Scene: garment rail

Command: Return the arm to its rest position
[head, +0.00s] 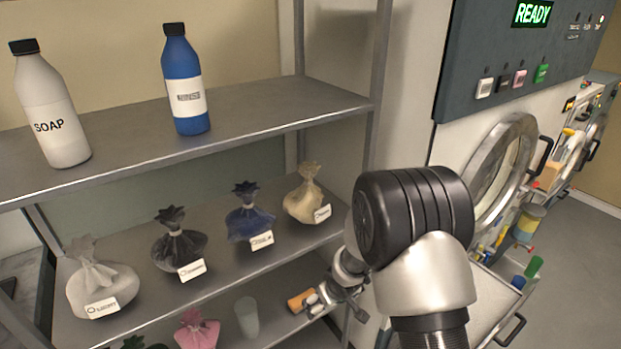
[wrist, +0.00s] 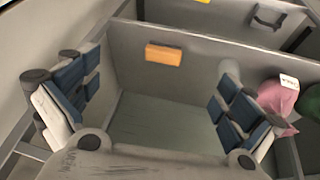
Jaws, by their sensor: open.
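My gripper (head: 322,298) is in front of the right end of the lower shelves in the head view. My arm's dark elbow and silver links cover part of the shelf post and the washing machine. In the wrist view my gripper (wrist: 158,98) has its two padded fingers wide apart, with nothing between them. An orange block (head: 300,300) lies on the low shelf near the fingertips in the head view. In the wrist view the orange block (wrist: 163,54) is beyond the fingers and apart from them.
A soap bottle (head: 52,110) and a blue bottle (head: 186,85) stand on the top shelf (head: 250,105). Several tied bags, including a blue one (head: 248,215), sit below. A pale cup (head: 247,318) and pink bag (head: 197,330) are lower. A washer door (head: 497,170) is right.

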